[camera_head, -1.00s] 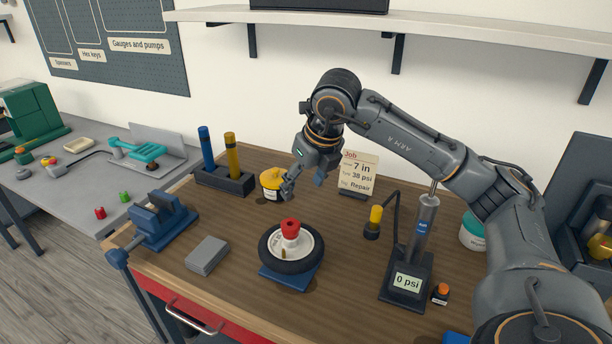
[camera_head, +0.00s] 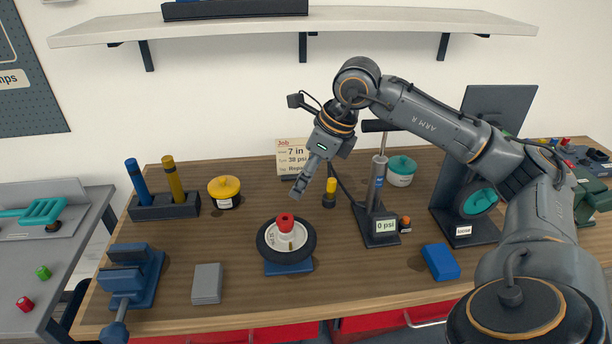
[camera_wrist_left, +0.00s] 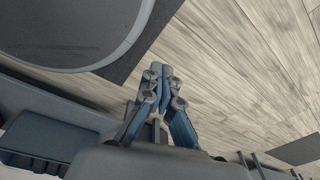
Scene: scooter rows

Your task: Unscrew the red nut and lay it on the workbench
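The red nut (camera_head: 285,220) sits on the white hub of a small black-tyred wheel (camera_head: 264,246), which rests on a blue stand (camera_head: 288,268) on the wooden workbench (camera_head: 345,279). My right gripper (camera_head: 298,191) points down and left, above and slightly right of the nut, with a visible gap. Its fingers are seen edge-on, so I cannot tell whether they are apart; no object shows in them. In the left wrist view my left gripper (camera_wrist_left: 160,76) has its fingertips together with nothing visible between them, over the floor. It is outside the head view.
A yellow-lidded pot (camera_head: 224,191), a job card (camera_head: 294,158) and a pump with a gauge (camera_head: 382,226) stand around the wheel. A grey block (camera_head: 207,283) and blue vise (camera_head: 132,275) lie left. A blue box (camera_head: 440,262) lies right. The bench front is partly bare.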

